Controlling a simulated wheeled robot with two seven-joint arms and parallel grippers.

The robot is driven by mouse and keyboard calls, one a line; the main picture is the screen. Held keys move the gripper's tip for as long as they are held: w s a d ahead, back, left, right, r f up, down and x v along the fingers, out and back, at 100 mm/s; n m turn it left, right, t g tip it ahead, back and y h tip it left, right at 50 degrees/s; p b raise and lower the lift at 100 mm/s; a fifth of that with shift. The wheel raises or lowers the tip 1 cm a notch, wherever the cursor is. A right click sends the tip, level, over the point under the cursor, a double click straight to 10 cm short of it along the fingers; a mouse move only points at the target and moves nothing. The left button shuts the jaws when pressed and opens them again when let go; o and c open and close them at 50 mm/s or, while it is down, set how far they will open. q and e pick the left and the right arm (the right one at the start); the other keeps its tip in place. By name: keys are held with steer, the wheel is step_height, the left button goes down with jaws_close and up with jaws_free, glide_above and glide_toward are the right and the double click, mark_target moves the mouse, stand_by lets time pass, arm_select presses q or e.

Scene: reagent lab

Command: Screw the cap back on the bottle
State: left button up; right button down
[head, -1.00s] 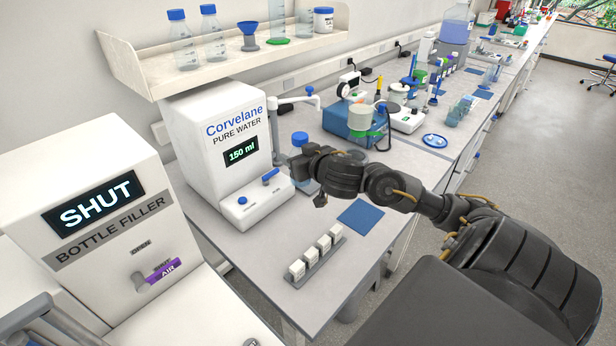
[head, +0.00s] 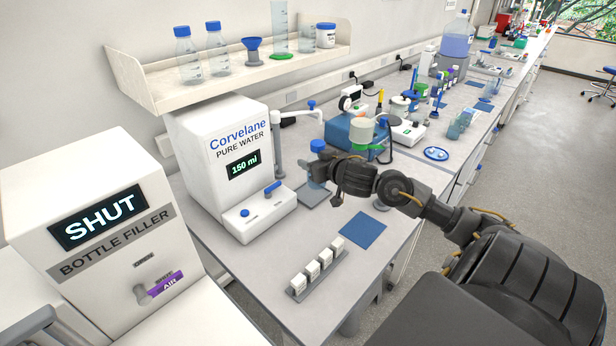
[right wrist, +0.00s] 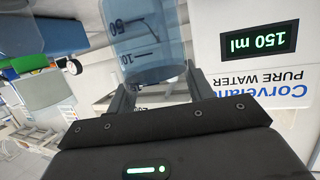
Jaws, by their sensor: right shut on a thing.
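A clear bottle (head: 315,172) with a blue cap (head: 317,146) at its top is in the middle of the head view, beside the pure water dispenser. My right gripper (head: 326,176) is shut on the bottle from the right. In the right wrist view the bottle (right wrist: 148,38) stands between the two fingers (right wrist: 158,92), with scale marks showing on its wall. Its neck and cap are hidden there. I cannot tell from the head view whether the cap is fully seated. My left gripper is not in view.
The water dispenser (head: 215,150) reads 150 ml and has a tap above a grey plate (head: 312,196). A blue mat (head: 362,229) and a rack of white blocks (head: 318,272) lie in front. The bottle filler (head: 85,225) reads SHUT. A blue device (head: 352,136) stands behind.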

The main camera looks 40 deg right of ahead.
steer(key=w+d+f+p, duration=0.1)
steer(key=w+d+f, duration=0.3)
steer(key=w+f, duration=0.3)
steer(key=shift+w+d+f, duration=0.15)
steer(key=shift+w+d, duration=0.1)
steer(key=f, duration=0.3)
steer(key=shift+w+d+f, duration=0.1)
steer(key=shift+w+f, duration=0.1)
steer(key=shift+f, duration=0.05)
steer(key=c, duration=0.6)
jaws_free()
steer(key=shift+f, duration=0.2)
